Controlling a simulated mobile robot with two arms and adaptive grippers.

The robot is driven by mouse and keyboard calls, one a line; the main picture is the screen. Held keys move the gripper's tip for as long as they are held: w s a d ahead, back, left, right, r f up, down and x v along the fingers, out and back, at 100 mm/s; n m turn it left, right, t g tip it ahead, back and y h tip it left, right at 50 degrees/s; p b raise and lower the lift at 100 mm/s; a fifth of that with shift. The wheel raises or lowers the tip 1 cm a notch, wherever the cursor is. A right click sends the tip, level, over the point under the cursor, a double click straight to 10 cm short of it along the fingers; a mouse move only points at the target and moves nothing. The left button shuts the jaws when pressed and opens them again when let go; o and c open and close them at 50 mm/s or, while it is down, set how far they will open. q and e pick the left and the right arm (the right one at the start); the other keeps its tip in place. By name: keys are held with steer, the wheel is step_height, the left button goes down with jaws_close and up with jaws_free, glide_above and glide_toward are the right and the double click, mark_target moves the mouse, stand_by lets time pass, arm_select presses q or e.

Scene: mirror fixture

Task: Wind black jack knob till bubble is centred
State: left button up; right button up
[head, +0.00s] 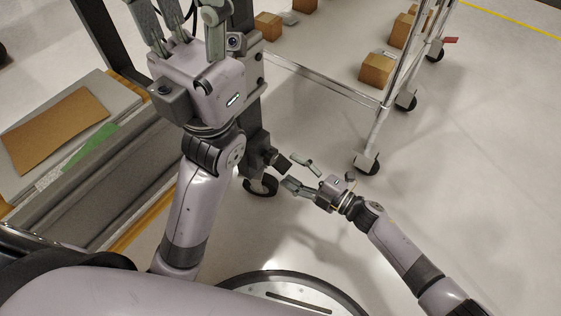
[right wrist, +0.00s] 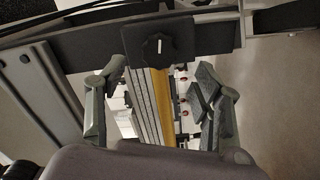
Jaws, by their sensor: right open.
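The black jack knob (right wrist: 159,49) has a white pointer mark and sits on a dark square plate in the right wrist view. In the head view the knob (head: 281,162) sticks out low on the dark post, just left of my right gripper (head: 299,175). That gripper is open and empty, its fingers pointing towards the knob but apart from it. In the right wrist view the gripper (right wrist: 157,110) shows a finger on each side, below the knob. My left gripper (head: 188,18) is at the top of the head view, its fingertips cut off. No bubble can be seen.
A grey bench with a brown board (head: 55,130) and a green strip stands at the left. A wheeled metal rack (head: 385,110) with cardboard boxes (head: 376,70) is at the upper right. A black caster (head: 260,186) is below the knob. Floor right of my right arm is clear.

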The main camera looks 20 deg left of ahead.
steer(key=v, duration=0.5)
steer(key=shift+s+d, duration=0.1)
steer(key=shift+d, duration=0.2)
